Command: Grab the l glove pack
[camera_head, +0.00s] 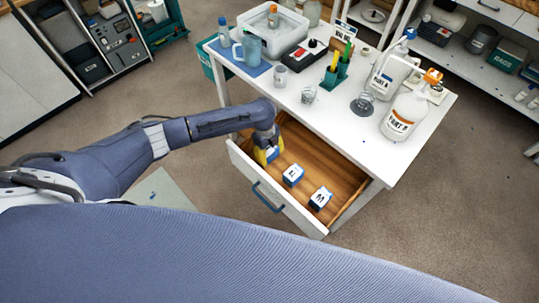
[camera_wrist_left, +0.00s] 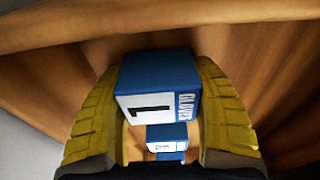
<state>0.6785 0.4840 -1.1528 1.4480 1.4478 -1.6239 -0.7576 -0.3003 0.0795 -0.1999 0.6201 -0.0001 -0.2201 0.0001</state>
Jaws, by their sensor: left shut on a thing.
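My left gripper (camera_head: 267,151) is inside the open drawer and has its yellow fingers shut on a blue and white glove pack (camera_wrist_left: 158,88). The wrist view shows the fingers on both of its sides, with a black mark like a turned L on the white face and glove lettering on the side. I cannot tell if it still touches the drawer floor. A second glove pack (camera_head: 293,175) stands beside it, its letter hard to read. A third pack marked M (camera_head: 320,198) stands farther right in the drawer. My right gripper is not in view.
The drawer (camera_head: 285,208) is pulled out of a white table, its front wall and handle close to my gripper. On the tabletop (camera_head: 340,120) are spray bottles (camera_head: 407,108), cups, a white tub (camera_head: 272,42) and a blue pitcher (camera_head: 248,46). Open floor lies right of the table.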

